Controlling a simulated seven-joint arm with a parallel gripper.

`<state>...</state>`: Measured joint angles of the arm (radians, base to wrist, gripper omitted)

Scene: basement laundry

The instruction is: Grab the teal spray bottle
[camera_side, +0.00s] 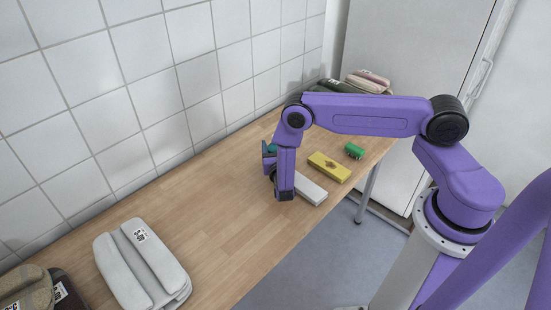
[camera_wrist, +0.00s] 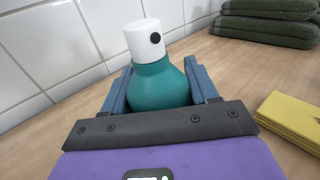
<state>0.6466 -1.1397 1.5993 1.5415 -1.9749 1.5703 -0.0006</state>
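The teal spray bottle (camera_wrist: 160,86) with its white cap (camera_wrist: 143,40) stands between the two blue fingers of my gripper (camera_wrist: 160,80) in the wrist view. One finger is on each side, very close to the bottle's body. I cannot tell whether both touch it. The bottle's lower part is hidden behind the gripper's dark front plate. In the side view, my gripper (camera_side: 269,160) is low over the wooden table, and only a small teal patch of the bottle (camera_side: 272,148) shows behind it.
A pale block (camera_side: 310,190), a yellow block (camera_side: 329,167) and a green brush-like item (camera_side: 354,151) lie to the right of my gripper on the table (camera_side: 215,225). Folded grey cloth (camera_side: 140,265) lies at front left, and dark folded towels (camera_wrist: 268,24) at the back. A tiled wall runs behind.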

